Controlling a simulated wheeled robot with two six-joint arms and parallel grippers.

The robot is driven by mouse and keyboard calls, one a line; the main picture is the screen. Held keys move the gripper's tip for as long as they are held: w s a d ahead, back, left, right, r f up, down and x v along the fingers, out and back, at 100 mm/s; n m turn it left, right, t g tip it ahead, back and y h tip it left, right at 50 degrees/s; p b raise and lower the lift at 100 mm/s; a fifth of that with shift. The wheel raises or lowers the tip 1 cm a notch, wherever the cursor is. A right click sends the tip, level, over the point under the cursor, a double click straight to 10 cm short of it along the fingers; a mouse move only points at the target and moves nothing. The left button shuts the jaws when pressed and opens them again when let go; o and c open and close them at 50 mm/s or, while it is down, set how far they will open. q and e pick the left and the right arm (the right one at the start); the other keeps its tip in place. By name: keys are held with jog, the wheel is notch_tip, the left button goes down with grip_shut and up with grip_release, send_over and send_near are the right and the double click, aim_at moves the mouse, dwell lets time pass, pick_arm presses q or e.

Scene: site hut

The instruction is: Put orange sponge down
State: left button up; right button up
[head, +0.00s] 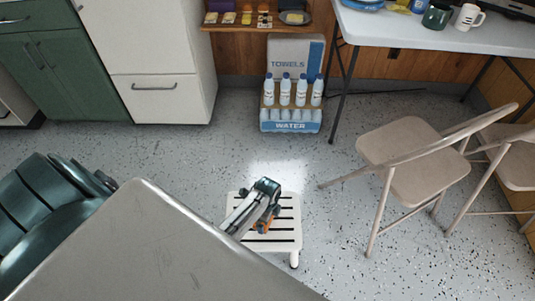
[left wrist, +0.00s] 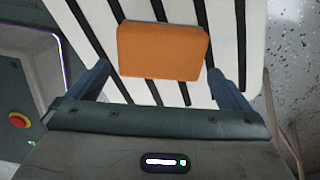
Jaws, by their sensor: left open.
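The orange sponge (left wrist: 163,50) lies on the white slatted stool (left wrist: 82,50) in the left wrist view. In the head view the stool (head: 291,241) stands on the floor at lower centre, and only a small part of the sponge (head: 262,228) shows below my gripper. My left gripper (head: 265,212) is over the stool. In the left wrist view its two fingers (left wrist: 158,72) are spread apart, one to each side of the sponge's near edge, with gaps between. The gripper is open and holds nothing. My right gripper is not in view.
A beige folding chair (head: 414,165) stands right of the stool, with another (head: 508,160) behind it. A case of water bottles (head: 291,126) sits against the back wall. A white table (head: 400,31) is at upper right, cabinets (head: 150,60) at upper left. Speckled floor around the stool is clear.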

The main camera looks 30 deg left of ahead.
pick_arm(q)
notch_tip(320, 180, up, 7)
jog(key=shift+r+p, duration=0.15)
jog(key=shift+p, duration=0.75)
jog(key=s+a+r+n+t, duration=0.1)
jog(key=s+r+n+t, duration=0.2)
jog(key=s+r+n, duration=1.2)
notch_tip(320, 180, up, 4)
jog(key=shift+s+a+f+y+p, duration=0.15)
jog(key=shift+s+y+p, duration=0.25)
jog(key=shift+s, duration=0.65)
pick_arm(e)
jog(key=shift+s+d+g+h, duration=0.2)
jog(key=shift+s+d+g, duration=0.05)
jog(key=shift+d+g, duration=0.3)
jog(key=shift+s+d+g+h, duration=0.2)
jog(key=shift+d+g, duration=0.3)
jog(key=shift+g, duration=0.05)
